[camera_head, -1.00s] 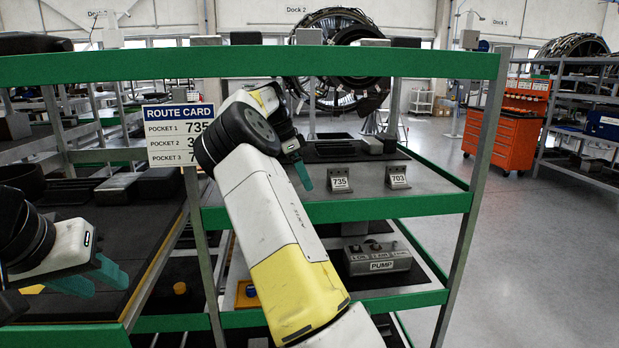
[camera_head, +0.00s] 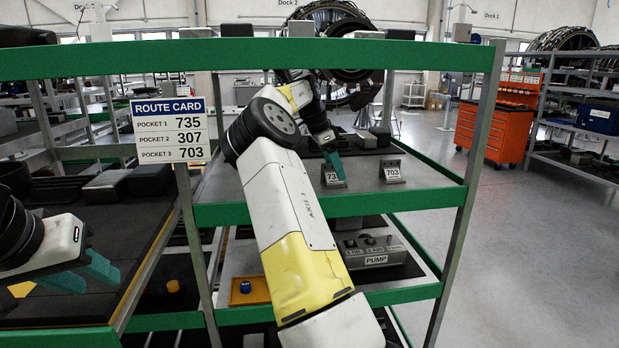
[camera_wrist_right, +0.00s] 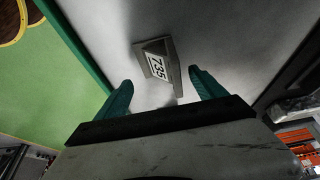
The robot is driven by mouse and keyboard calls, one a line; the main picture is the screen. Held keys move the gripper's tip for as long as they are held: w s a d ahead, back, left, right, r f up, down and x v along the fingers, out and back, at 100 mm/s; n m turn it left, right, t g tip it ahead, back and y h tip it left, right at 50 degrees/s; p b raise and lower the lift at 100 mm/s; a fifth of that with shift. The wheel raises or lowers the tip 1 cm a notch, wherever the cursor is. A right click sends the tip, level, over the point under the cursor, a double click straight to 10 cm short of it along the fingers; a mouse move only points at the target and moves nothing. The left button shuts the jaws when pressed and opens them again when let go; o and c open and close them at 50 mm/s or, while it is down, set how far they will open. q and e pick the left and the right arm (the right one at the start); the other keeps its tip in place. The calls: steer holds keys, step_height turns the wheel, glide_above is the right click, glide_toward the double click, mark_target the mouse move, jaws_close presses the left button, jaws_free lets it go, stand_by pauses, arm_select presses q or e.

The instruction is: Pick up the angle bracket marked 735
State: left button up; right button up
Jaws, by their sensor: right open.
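The angle bracket marked 735 (camera_head: 332,178) stands on the grey upper shelf, near its green front edge. In the wrist view the right gripper (camera_wrist_right: 160,88) is open and empty. My left gripper (camera_head: 86,275) is at the far left over a dark surface, with its teal fingers apart.
A second bracket marked 703 (camera_head: 392,171) stands to the right on the same shelf. The route card (camera_head: 170,130) lists 735, 307 and 703. A pump box (camera_head: 372,250) sits on the lower shelf. The green top rail (camera_head: 250,58) crosses in front. Open floor lies right.

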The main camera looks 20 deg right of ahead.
steer(key=shift+x, duration=1.45)
steer(key=shift+a, duration=0.1)
steer(key=c, duration=1.6)
steer(key=shift+c, duration=0.2)
steer(key=shift+r, duration=0.15)
